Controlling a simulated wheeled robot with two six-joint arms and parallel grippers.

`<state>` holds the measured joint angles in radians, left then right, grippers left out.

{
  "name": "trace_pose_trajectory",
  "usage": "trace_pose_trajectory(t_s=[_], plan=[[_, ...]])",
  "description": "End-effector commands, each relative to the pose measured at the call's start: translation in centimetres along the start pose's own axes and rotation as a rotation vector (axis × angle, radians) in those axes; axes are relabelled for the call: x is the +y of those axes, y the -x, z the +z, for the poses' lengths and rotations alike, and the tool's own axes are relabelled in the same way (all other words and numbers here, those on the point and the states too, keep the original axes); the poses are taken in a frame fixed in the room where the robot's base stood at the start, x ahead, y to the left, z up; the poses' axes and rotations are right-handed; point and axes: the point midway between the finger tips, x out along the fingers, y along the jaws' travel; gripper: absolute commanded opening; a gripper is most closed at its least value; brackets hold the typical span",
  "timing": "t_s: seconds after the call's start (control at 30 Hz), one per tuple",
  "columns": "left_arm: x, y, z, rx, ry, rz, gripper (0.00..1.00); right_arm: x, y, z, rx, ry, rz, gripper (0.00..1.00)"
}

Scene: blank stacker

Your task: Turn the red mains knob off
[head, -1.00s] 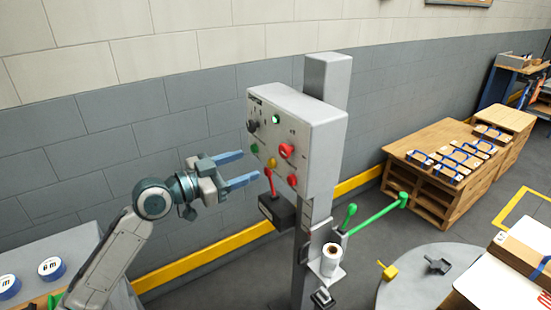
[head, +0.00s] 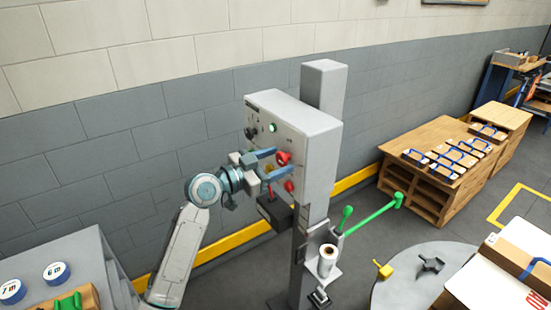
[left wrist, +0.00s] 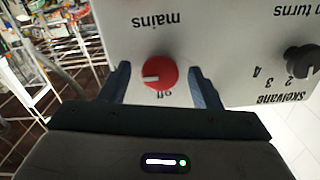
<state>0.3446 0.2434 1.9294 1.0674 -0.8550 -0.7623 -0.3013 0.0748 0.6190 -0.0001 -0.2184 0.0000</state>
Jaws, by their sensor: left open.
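The red mains knob (head: 283,158) is on the front of the grey control box (head: 318,150). My left gripper (head: 284,161) is open at the box front, with its blue fingers either side of the knob. In the left wrist view the red knob (left wrist: 162,72) lies between the two spread fingertips (left wrist: 158,75), with a gap on each side. That view shows the panel upside down, with "mains" above the knob and "off" below it. The knob's white mark points to the picture's left. My right gripper is not in view.
A black dial (left wrist: 299,60) is on the same panel, and a green lamp (head: 272,128) is lit. A second red button (head: 289,186) sits below the mains knob, close to the lower finger. A post (head: 322,85) carries the box; green-handled levers (head: 372,215) stick out below.

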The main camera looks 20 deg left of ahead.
Motion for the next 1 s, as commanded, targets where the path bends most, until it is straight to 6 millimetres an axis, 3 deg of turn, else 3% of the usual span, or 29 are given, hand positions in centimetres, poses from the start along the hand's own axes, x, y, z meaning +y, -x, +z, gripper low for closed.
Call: trace_pose_trajectory(t_s=[0.27, 0.5, 0.53, 1.0], plan=[[0.01, -0.16, 0.03, 0.000, 0.000, 0.000, 0.57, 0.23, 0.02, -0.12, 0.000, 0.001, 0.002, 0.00], [0.01, -0.14, 0.03, 0.000, 0.000, 0.000, 0.14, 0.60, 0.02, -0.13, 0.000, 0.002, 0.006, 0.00], [0.01, -0.14, 0.02, 0.000, 0.000, 0.000, 0.13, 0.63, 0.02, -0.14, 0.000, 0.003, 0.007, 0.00], [0.01, -0.13, -0.01, 0.000, 0.119, 0.000, 0.13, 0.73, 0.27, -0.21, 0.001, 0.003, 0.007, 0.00]])
